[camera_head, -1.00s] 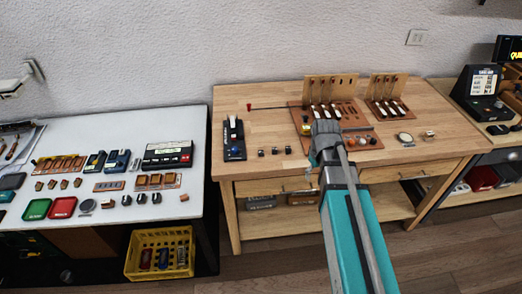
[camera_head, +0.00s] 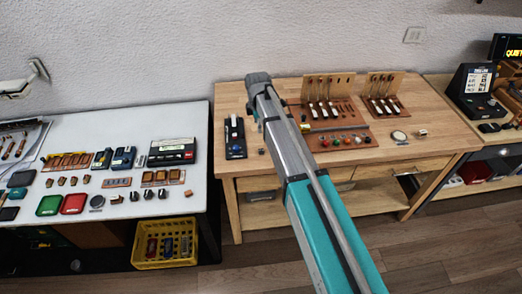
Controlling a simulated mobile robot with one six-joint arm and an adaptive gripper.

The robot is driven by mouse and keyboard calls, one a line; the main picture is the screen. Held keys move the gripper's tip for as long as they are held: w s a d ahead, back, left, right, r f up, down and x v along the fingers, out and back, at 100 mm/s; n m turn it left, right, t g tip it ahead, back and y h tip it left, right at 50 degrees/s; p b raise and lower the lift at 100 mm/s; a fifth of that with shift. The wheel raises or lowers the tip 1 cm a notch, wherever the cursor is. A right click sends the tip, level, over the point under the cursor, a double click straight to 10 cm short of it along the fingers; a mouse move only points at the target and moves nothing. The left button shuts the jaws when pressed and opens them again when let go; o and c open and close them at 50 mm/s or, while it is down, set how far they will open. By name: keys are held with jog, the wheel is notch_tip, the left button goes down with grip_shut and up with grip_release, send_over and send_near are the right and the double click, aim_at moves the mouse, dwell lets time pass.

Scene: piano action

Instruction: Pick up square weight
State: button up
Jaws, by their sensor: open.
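No thing is plainly readable as the square weight at this size. One small dark block (camera_head: 261,151) sits on the wooden table, just left of my arm. Another small brownish block (camera_head: 422,132) sits on the table's right side, beside a round pale dial (camera_head: 399,136). The end of my arm with my gripper (camera_head: 254,108) is over the left part of the table, near the black device with a white lever (camera_head: 235,138). My gripper is open; its fingers are small and mostly hidden by the arm. I see nothing held in it.
The wooden table (camera_head: 437,112) has upright key models on brown boards (camera_head: 336,140) at its centre and right. A white table (camera_head: 130,215) on the left holds trays, devices and small blocks. A yellow crate (camera_head: 165,262) stands on the floor below. The wooden table's right front is mostly clear.

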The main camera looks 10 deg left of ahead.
jog(key=shift+f, duration=0.2)
jog(key=b, duration=0.9)
send_over(259, 150)
notch_tip(259, 150, down, 8)
jog(key=shift+a+f, duration=0.1)
jog(key=shift+f, duration=0.05)
jog(key=shift+f, duration=0.1)
dwell(0.4)
jog(key=shift+s+f+b, duration=0.1)
jog(key=shift+f+b, duration=2.35)
jog(key=shift+f, duration=0.05)
grip_shut()
